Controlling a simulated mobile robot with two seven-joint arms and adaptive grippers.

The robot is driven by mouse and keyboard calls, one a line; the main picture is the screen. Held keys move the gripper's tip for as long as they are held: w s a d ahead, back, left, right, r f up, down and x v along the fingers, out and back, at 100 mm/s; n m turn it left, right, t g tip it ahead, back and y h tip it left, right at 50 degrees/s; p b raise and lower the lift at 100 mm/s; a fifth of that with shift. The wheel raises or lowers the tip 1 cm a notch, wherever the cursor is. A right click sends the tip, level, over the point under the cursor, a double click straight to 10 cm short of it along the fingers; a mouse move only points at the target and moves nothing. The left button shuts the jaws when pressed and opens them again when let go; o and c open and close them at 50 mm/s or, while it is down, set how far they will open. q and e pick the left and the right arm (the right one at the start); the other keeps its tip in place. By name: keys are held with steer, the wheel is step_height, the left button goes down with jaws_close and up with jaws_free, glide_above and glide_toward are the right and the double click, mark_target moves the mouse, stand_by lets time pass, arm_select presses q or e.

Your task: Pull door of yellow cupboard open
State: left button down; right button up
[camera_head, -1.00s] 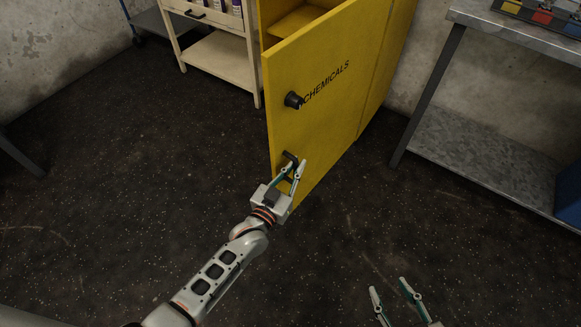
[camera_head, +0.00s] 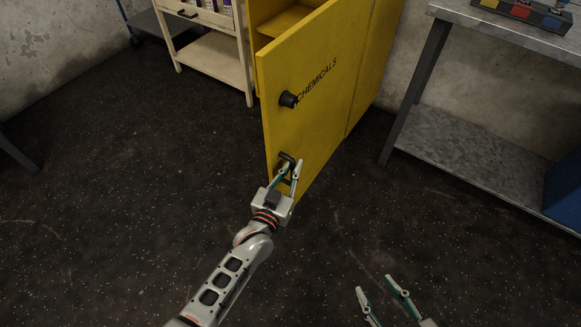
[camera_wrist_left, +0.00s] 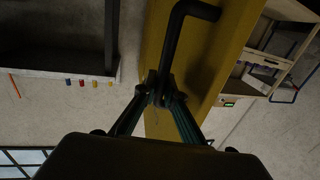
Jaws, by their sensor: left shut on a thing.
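The yellow cupboard (camera_head: 372,70) stands against the back wall. Its door (camera_head: 310,125), lettered CHEMICALS, is swung partly open, and a shelf inside shows above the door's top edge. My right gripper (camera_head: 375,285) is open and empty at the bottom right.
A cream cart (camera_head: 215,55) with bottles stands left of the cupboard. The dark floor left of the door is clear.

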stand_by(0.5)
arm_select(q)
steer(key=c, duration=2.1)
jaws_free()
arm_select(e)
steer(key=shift+w+r, duration=0.1)
